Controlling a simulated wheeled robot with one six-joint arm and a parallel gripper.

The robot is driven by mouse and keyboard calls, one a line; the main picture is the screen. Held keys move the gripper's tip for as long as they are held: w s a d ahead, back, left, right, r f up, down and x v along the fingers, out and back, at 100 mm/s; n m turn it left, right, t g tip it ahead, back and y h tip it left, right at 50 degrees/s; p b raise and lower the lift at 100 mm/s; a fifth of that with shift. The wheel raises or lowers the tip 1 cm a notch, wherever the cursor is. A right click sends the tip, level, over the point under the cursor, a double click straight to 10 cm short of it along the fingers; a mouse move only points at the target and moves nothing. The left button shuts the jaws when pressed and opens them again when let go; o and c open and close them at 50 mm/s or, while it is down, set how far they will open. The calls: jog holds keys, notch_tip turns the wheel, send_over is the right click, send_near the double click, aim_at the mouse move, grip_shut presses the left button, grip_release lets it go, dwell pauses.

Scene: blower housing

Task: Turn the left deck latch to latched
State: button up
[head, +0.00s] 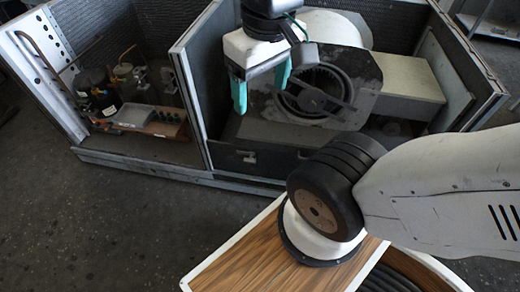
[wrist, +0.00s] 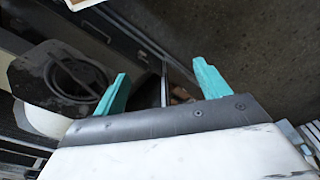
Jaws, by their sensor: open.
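My gripper (head: 262,94) hangs over the middle bay of the housing with its two teal fingers apart and nothing between them. A small dark fitting, apparently the left deck latch (head: 246,156), sits on the dark front deck strip (head: 272,162), below the fingers in the head view. Its handle angle is too small to read. In the wrist view my gripper (wrist: 162,72) is also open, with the dark front strip (wrist: 130,38) beyond the fingertips. I cannot make out the latch clearly there.
The blower (head: 318,90) with its round inlet and crossbar stands just right of my gripper; it also shows in the wrist view (wrist: 72,76). A divider wall (head: 188,95) stands to the left. The left bay holds compressor parts (head: 125,85). Open floor (head: 130,215) lies in front.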

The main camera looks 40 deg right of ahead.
jog(key=w+d+f+n+g+h, duration=0.15)
jog(key=w+d+g+h, duration=0.25)
jog(key=w+d, duration=0.4)
jog(key=w+d+f+n+g+h, duration=0.1)
jog(key=w+d+f+n+h, duration=0.1)
jog(key=w+f+h, duration=0.35)
jog(key=w+d+f+n+h, duration=0.2)
jog(key=w+d+f+n, duration=0.1)
jog(key=w+f, duration=0.5)
jog(key=w+d+f+n+g+h, duration=0.1)
jog(key=w+d+f+n+h, duration=0.15)
jog(key=w+f, duration=0.45)
jog(key=n+t, duration=1.6)
send_near(250, 161)
jog(key=x, duration=1)
jog(key=shift+w+f, duration=0.15)
